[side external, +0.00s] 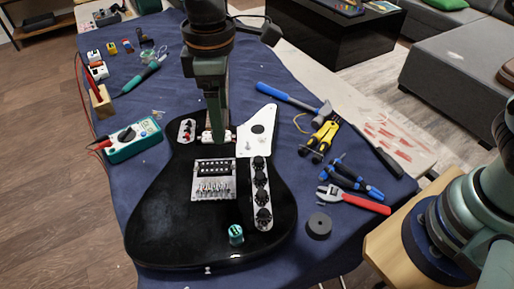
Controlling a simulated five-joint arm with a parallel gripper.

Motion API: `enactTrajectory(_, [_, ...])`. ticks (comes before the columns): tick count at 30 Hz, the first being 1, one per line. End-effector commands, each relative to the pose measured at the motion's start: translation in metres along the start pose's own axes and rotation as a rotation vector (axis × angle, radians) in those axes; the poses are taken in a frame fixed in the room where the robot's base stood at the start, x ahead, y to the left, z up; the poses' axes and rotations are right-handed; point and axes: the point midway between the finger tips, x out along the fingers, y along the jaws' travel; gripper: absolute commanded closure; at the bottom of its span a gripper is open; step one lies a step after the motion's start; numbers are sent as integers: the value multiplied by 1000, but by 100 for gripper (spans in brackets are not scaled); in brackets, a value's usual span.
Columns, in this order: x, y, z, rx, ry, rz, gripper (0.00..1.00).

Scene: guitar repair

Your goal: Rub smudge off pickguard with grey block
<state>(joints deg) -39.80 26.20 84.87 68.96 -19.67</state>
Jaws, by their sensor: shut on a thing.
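The black guitar body (165,220) lies on a blue cloth with a white pickguard (268,117) on its upper right part. A small dark spot (257,128), seemingly the smudge, shows on the pickguard. My gripper (218,138) reaches down from the top over the upper middle of the body, just left of the pickguard. It is shut, and what it holds, likely the grey block, is mostly hidden by the fingers. I cannot tell whether it touches the guitar.
The bridge (213,188) and a row of black knobs (262,192) lie below. A small teal part (236,234) sits on the body. A hammer (290,100), pliers (322,138), a red-handled wrench (352,200) and a dark disc (319,226) lie right; a multimeter (133,140) lies left.

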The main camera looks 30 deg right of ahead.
Motion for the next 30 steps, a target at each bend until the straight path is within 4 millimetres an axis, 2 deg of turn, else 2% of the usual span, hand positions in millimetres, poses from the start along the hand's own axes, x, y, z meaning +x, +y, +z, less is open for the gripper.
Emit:
enactTrajectory(1, [9,17,14,4,-3,-1,68])
enactTrajectory(3, [21,35,31,-5,-3,-1,68])
enactTrajectory(6, [35,55,53,-17,-2,-1,68])
enactTrajectory(12, [51,75,80,-34,0,0,68])
enactTrajectory(20, [65,77,85,-39,-2,-1,68])
enactTrajectory(30, [98,77,85,-38,-2,-2,68])
